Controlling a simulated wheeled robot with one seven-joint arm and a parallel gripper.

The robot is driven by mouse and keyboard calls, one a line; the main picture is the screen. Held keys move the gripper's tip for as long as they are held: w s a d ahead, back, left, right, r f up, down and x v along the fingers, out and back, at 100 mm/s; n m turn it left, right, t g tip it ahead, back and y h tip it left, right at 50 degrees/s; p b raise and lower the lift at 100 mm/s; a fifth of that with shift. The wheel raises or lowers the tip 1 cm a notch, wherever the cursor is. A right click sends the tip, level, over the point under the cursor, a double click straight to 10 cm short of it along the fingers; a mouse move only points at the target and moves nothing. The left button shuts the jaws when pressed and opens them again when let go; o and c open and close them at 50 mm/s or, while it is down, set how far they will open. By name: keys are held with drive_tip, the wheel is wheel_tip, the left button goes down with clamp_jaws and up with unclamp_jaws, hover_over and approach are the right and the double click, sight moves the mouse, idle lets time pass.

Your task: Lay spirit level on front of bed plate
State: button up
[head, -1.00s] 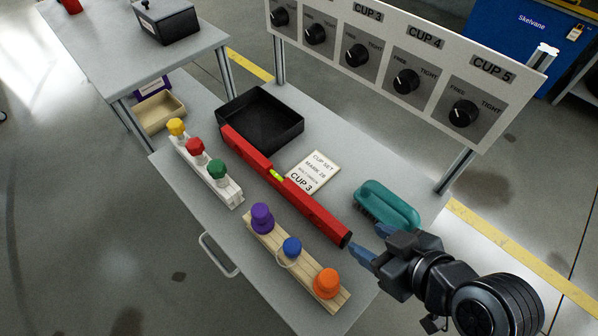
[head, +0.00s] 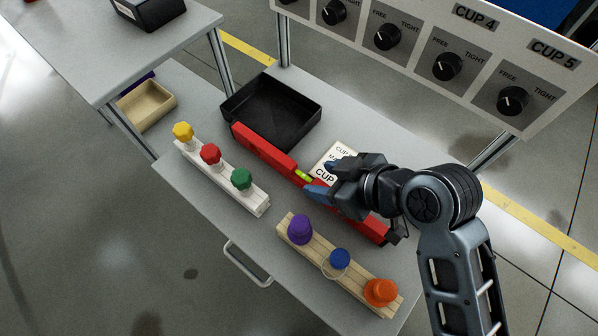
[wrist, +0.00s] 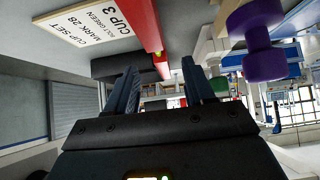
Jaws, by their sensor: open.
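The red spirit level (head: 262,150) lies on the grey bench top, running from the black tray towards the front right, with a green vial (head: 303,175) near its middle. My gripper (head: 325,181) is open at the middle of the level, just right of the vial. My arm covers part of the level's right half. In the wrist view the level (wrist: 146,28) runs towards the space between my two open fingers (wrist: 160,85); I cannot tell whether they touch it. No bed plate can be made out in these views.
A black tray (head: 270,112) stands behind the level. In front are a white rack (head: 222,177) with yellow, red and green knobs and a wooden rack (head: 319,259) with purple, blue and orange ones. A Cup 3 card (head: 337,153) lies behind. A dial panel (head: 425,62) rises at the back.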

sight(306, 175)
drive_tip(key=x, duration=0.6)
drive_tip(key=shift+w+d+r, duration=0.1)
drive_tip(key=shift+w, duration=0.05)
clamp_jaws()
drive_tip(key=shift+r, duration=0.1)
idle(0.3)
